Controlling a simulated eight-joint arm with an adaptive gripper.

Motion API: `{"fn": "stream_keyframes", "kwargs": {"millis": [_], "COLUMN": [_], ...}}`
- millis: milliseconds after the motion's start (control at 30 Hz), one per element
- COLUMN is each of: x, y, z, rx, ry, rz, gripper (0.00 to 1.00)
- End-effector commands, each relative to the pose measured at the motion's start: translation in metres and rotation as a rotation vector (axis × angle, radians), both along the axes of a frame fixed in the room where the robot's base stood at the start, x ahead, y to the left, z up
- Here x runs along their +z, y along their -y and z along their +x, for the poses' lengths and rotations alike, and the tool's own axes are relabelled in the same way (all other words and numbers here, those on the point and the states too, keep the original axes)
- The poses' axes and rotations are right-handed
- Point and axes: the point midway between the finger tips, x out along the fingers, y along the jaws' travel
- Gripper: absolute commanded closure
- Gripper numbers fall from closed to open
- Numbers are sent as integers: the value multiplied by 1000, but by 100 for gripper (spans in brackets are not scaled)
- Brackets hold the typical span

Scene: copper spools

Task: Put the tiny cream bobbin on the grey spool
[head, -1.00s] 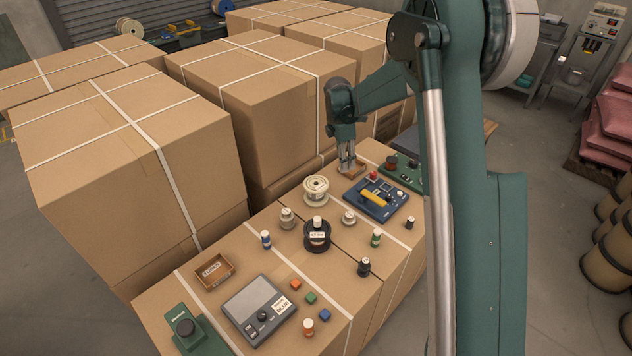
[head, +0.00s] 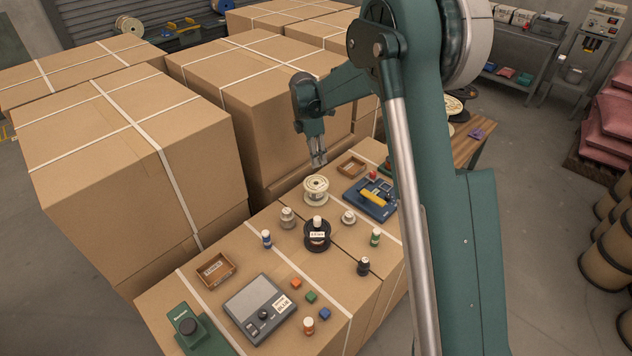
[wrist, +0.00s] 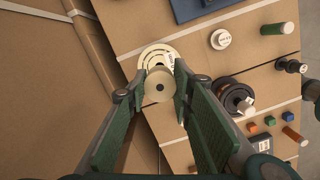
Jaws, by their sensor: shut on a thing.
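My gripper (head: 319,160) is shut on the tiny cream bobbin (wrist: 158,86), which shows between the fingertips in the wrist view. In the head view the bobbin is too small to make out. The fingers point down, above and slightly behind a large cream spool (head: 316,190), which shows just beyond the bobbin in the wrist view (wrist: 148,57). A small grey spool (head: 287,218) stands upright in front and to the left of the cream spool. A paler spool (head: 349,217) stands to the right and shows in the wrist view (wrist: 220,39).
A black labelled spool (head: 318,242) with a white top stands among the small spools. A blue device (head: 366,207) and an open wooden tray (head: 351,160) lie right of the cream spool. Tall strapped cartons (head: 260,110) rise behind and left. Bare cardboard separates the small items.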

Motion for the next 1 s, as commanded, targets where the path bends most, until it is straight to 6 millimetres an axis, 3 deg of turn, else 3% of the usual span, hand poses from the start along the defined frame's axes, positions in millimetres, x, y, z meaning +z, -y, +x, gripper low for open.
{"fn": "stream_keyframes", "kwargs": {"millis": [500,1000], "x": [-57,-66], "y": [0,0], "z": [0,0], "rx": [0,0], "ry": [0,0], "rz": [0,0], "gripper": [87,87]}}
